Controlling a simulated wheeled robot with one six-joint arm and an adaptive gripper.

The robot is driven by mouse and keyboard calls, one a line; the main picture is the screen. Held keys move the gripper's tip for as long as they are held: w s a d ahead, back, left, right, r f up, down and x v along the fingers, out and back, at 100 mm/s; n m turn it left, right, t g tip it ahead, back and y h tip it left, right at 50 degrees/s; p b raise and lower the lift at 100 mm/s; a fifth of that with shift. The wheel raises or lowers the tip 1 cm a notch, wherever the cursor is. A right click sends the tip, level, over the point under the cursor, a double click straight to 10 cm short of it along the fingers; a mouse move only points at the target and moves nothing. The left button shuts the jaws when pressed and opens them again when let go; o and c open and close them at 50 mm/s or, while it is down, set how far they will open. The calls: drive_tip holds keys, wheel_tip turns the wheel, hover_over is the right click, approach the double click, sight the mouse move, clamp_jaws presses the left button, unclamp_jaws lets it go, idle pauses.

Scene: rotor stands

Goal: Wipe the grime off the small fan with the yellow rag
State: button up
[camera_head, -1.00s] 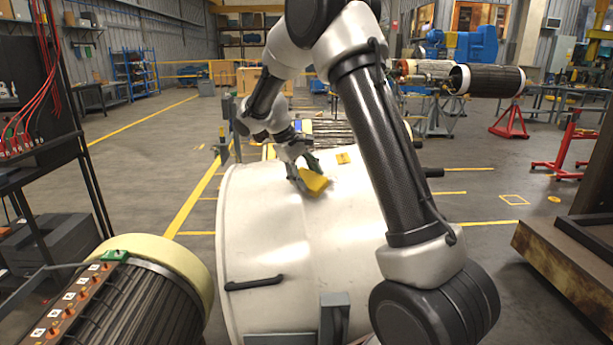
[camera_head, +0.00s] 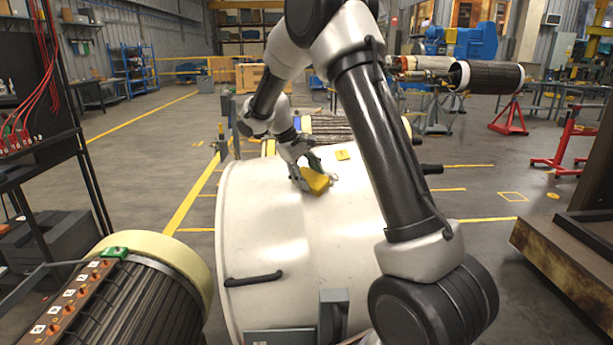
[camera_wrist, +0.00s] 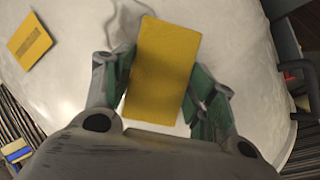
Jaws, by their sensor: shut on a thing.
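A yellow rag (camera_head: 317,182), looking like a flat block, is held in my gripper (camera_head: 308,178) above or against the top of a large white rounded drum (camera_head: 265,230). In the wrist view, the gripper (camera_wrist: 165,80) has its green-padded fingers on both sides of the rag (camera_wrist: 167,60). Whether the rag touches the drum (camera_wrist: 75,85) is unclear. Faint grey smears (camera_wrist: 128,22) show on the white surface beside the rag's far end. No separate small fan can be made out; I cannot tell whether the drum is it.
A flat yellow plate (camera_head: 342,155) with a dark marking lies on the drum, also in the wrist view (camera_wrist: 30,40). Black handles (camera_head: 254,280) stick out of the drum. A ribbed rotor (camera_head: 130,300) stands at front left, a rusty stand (camera_head: 560,260) at right. Floor is open at left.

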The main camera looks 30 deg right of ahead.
sight(320, 175)
drive_tip(key=shift+s+d+r, duration=0.2)
drive_tip(key=shift+s+d, duration=0.1)
drive_tip(key=shift+d, duration=0.4)
drive_tip(key=shift+s+d+r, duration=0.15)
drive_tip(key=shift+s+d, duration=0.15)
drive_tip(key=shift+d, duration=0.35)
drive_tip(key=shift+s+d+r, duration=0.1)
drive_tip(key=shift+s+d, duration=0.25)
drive_tip(key=shift+d, duration=0.45)
drive_tip(key=shift+s+d+r, duration=0.1)
drive_tip(key=shift+s+d, duration=0.2)
drive_tip(key=shift+d, duration=0.5)
drive_tip(key=shift+s+d+r, duration=0.2)
drive_tip(key=shift+s+d, duration=0.15)
drive_tip(key=shift+d, duration=0.45)
drive_tip(key=shift+s+d+r, duration=0.15)
drive_tip(key=shift+s+d, duration=0.15)
drive_tip(key=shift+d, duration=0.45)
drive_tip(key=shift+f, duration=0.1)
drive_tip(key=shift+a, duration=0.1)
